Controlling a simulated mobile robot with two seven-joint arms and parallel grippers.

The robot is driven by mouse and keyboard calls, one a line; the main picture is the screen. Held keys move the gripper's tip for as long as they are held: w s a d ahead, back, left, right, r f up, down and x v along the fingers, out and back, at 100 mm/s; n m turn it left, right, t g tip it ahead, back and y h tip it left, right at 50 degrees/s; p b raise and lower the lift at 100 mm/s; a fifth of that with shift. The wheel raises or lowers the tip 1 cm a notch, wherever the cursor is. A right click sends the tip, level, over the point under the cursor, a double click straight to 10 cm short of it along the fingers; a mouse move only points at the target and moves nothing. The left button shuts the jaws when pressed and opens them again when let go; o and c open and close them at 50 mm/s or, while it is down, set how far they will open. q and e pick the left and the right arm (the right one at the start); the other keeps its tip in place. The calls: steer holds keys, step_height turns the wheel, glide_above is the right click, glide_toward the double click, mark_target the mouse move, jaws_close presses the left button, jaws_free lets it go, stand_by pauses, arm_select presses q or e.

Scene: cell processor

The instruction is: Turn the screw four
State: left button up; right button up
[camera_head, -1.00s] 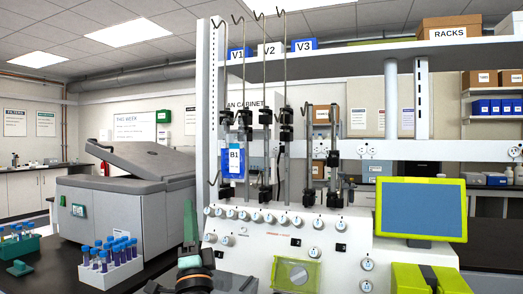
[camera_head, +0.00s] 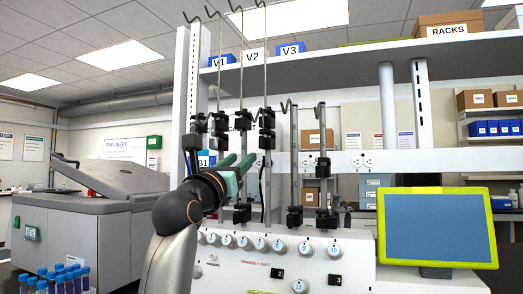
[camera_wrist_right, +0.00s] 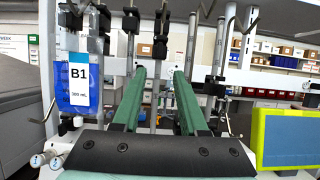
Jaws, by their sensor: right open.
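A white cell processor (camera_head: 330,265) stands ahead with a row of round white numbered knobs (camera_head: 277,245) along its top edge. Black clamps (camera_head: 295,216) sit on the upright metal poles above it. I cannot tell which part is screw four; most of the numbers are too small to read. My right gripper (camera_head: 240,168) has green fingers and is raised in front of the poles, above the knobs. My left gripper is not in view.
A blue B1 bag (camera_wrist_right: 78,85) hangs at the left, mostly hidden behind my arm in the head view. A green-framed screen (camera_head: 437,226) stands at the right. A grey machine (camera_head: 75,225) and blue-capped tubes (camera_head: 60,280) are at the left. Hooked poles (camera_head: 241,75) rise above.

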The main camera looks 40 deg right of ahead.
mark_target(260, 142)
steer(key=p+x, duration=0.3)
steer(key=x, duration=0.8)
steer(key=shift+w+d+r, duration=0.15)
steer(key=shift+d+r, duration=0.05)
steer(key=shift+d, duration=0.1)
steer(key=shift+w+d+r, duration=0.1)
steer(key=shift+w+d, duration=0.05)
steer(key=shift+d, duration=0.15)
jaws_close()
